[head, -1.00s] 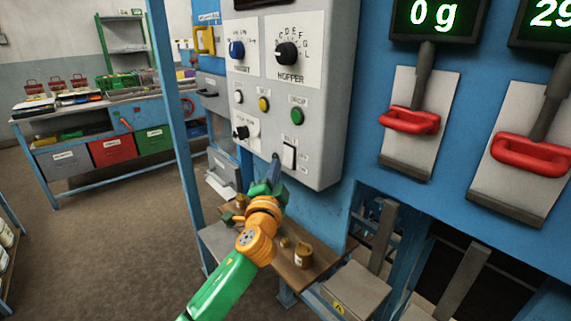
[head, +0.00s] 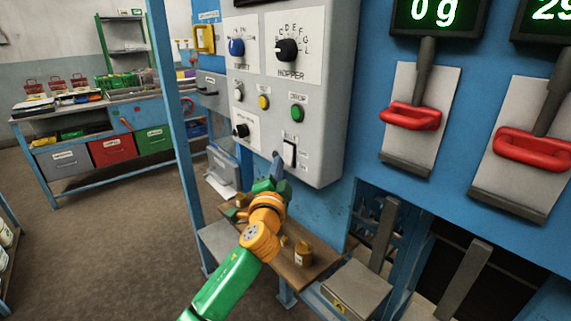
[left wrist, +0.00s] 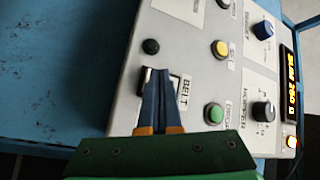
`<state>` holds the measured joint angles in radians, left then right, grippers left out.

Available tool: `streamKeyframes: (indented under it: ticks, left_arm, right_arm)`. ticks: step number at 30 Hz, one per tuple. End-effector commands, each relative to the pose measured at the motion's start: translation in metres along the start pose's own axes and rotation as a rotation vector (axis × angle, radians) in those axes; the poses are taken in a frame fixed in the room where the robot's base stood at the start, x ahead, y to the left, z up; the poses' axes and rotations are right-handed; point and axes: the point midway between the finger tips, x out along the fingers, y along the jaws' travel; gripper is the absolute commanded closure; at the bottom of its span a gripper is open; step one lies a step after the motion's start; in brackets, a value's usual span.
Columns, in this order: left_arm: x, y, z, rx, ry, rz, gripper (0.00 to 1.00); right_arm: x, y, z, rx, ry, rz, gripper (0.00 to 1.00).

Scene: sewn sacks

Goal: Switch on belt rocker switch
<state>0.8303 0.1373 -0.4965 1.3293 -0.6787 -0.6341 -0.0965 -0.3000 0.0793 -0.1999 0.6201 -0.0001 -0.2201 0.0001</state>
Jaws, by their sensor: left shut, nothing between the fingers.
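The belt rocker switch (head: 289,153) is a white rocker in a dark frame, low on the grey control panel (head: 330,100). It also shows in the left wrist view (left wrist: 174,86), beside the printed word BELT and partly hidden by my fingers. My left gripper (head: 277,160) is shut and empty, its blue fingertips just left of the rocker in the head view. In the left wrist view the shut fingertips (left wrist: 160,74) overlap the switch; I cannot tell whether they touch it. My right gripper is not in view.
Red handles (head: 411,117) stand to the right.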

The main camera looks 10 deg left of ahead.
Motion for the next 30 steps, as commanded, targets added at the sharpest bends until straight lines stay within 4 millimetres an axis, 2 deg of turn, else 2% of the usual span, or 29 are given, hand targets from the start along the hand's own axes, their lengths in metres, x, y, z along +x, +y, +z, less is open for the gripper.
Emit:
streamKeyframes:
  ticks: [30]
  left_arm:
    - [0.0052,0.0031,-0.0039,-0.001,0.001,-0.001,1.0]
  right_arm:
    - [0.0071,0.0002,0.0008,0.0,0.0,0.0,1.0]
